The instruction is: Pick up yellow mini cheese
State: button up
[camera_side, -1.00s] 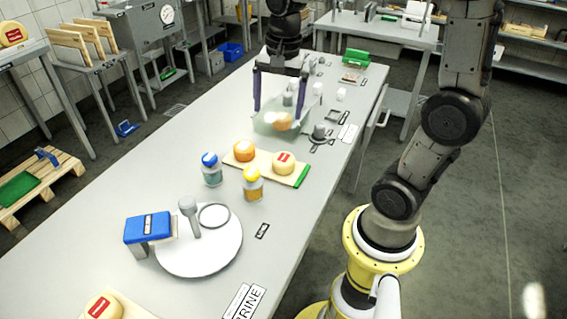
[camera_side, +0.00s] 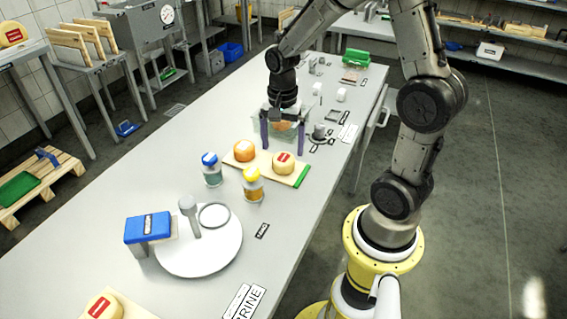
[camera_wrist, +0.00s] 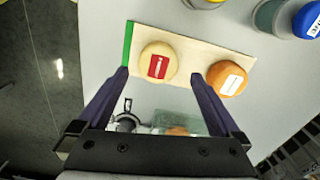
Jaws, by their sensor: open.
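The yellow mini cheese (camera_side: 283,163), a pale round wheel with a red label, sits on a wooden board (camera_side: 262,172) with a green edge. An orange cheese wheel (camera_side: 244,150) sits on the same board and shows in the wrist view (camera_wrist: 227,78) just beyond the right fingertip. My gripper (camera_side: 285,148) is open with nothing between its purple fingers. It is at the far end of the board, just behind the yellow cheese. In the wrist view my gripper (camera_wrist: 172,72) points towards the board.
A clear bin (camera_side: 302,126) stands partly hidden behind my gripper, with something orange inside. Blue-lidded (camera_side: 211,170) and yellow-lidded (camera_side: 252,184) jars stand in front of the board. A white round plate (camera_side: 190,258) is nearer the front.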

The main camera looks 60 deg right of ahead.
aim_at(283, 157)
notch_tip(283, 157, down, 4)
jog(key=shift+s+f, duration=0.15)
jog(key=shift+f, duration=0.05)
jog(key=c, duration=1.4)
jog(key=shift+r, duration=0.1)
